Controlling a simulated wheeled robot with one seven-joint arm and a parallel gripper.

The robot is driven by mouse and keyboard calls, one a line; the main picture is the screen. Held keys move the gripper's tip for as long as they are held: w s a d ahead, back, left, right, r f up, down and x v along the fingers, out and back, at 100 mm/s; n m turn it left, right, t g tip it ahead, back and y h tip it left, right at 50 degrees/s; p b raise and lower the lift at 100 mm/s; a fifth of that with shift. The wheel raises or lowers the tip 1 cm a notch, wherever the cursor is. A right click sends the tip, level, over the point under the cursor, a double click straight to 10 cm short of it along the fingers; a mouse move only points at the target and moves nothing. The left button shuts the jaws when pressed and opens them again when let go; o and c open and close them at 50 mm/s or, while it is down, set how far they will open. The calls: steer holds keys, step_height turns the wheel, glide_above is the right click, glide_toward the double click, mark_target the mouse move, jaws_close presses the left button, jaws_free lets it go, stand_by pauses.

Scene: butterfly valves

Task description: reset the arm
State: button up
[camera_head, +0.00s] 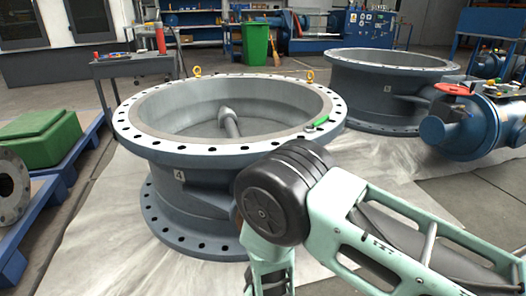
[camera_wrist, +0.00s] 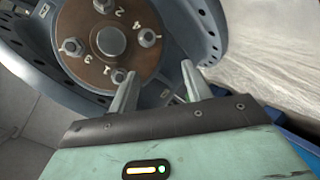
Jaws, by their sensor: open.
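My gripper shows in the wrist view (camera_wrist: 158,88), its two pale fingers apart with nothing between them. Just beyond the fingertips is a round brown plate (camera_wrist: 85,30) with a central boss, several bolts and stamped numbers, on the side of a grey-blue valve body. In the head view my arm reaches in from the right, in front of the near butterfly valve (camera_head: 172,192), which carries a label "4". The arm's black joint hides part of that valve. The gripper's fingers are not clearly seen in the head view. Contact between fingertips and plate cannot be told.
A green-handled tool (camera_head: 318,123) lies on the near valve's rim. A second valve (camera_head: 385,95) and a blue actuator (camera_head: 465,125) stand to the right. A blue pallet (camera_head: 65,170) with a green block (camera_head: 38,136) is at left. A pale sheet (camera_head: 105,225) covers the floor.

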steer(key=s+r+m+g+y, duration=0.15)
steer(key=s+r+g, duration=0.3)
steer(key=r, duration=0.55)
steer(key=s+r+m+g, duration=0.3)
steer(key=s+r+g, duration=0.15)
steer(key=r, duration=0.55)
steer(key=s+d+r+m+g+h, duration=0.1)
steer(key=s+d+r+g+h, duration=0.1)
steer(key=s+d+r, duration=0.5)
steer(key=s+d+r+g+h, duration=0.2)
steer(key=s+d+r, duration=0.3)
steer(key=s+d, duration=0.45)
step_height(320, 180, up, 38)
steer(key=p, duration=3.9)
steer(key=shift+s+a, duration=0.2)
steer(key=shift+a, duration=0.05)
